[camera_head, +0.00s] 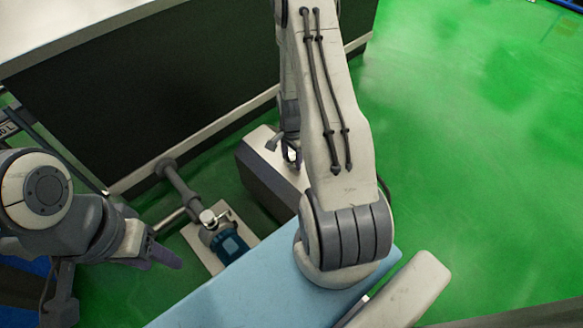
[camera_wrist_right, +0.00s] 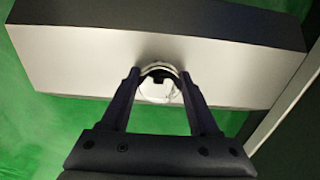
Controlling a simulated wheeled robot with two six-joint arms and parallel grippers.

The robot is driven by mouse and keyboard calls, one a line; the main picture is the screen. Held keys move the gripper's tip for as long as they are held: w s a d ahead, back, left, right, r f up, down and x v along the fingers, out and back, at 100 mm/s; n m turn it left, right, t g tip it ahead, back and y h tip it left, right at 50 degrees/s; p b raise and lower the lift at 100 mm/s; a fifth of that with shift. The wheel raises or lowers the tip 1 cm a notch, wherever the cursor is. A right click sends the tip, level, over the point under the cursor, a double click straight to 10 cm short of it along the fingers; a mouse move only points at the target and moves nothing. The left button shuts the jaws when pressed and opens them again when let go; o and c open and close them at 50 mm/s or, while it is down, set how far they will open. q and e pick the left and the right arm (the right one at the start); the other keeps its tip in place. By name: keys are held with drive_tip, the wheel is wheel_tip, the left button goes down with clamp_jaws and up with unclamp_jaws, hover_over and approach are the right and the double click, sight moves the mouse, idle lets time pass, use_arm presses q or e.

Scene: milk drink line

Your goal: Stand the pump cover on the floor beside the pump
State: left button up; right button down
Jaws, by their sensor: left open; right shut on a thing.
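The pump cover (camera_head: 268,185) is a box with a dark grey side and a pale face, to the right of the pump in the head view. In the right wrist view the cover's pale face (camera_wrist_right: 80,65) fills the upper half, with a round metal handle (camera_wrist_right: 158,90) at its middle. My right gripper (camera_head: 290,156) is shut on this handle, one finger on each side; it also shows in the wrist view (camera_wrist_right: 160,76). The pump (camera_head: 228,243), with a blue motor, sits uncovered on a pale base plate. My left gripper (camera_head: 165,250) is open and empty, left of the pump. Whether the cover touches the floor is unclear.
A dark-sided counter (camera_head: 180,95) with a pale top runs behind the pump and cover. A grey pipe (camera_head: 180,185) leads from the pump to its foot. A light blue surface (camera_head: 215,300) of unclear kind lies in front. Green floor (camera_head: 460,130) is clear at right.

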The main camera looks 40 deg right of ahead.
wheel_tip(320, 180, down, 4)
drive_tip(key=b, duration=0.2)
drive_tip(key=shift+b, duration=0.3)
drive_tip(key=shift+r, duration=0.1)
drive_tip(key=shift+c, duration=0.6)
unclamp_jaws()
drive_tip(key=shift+f, duration=0.2)
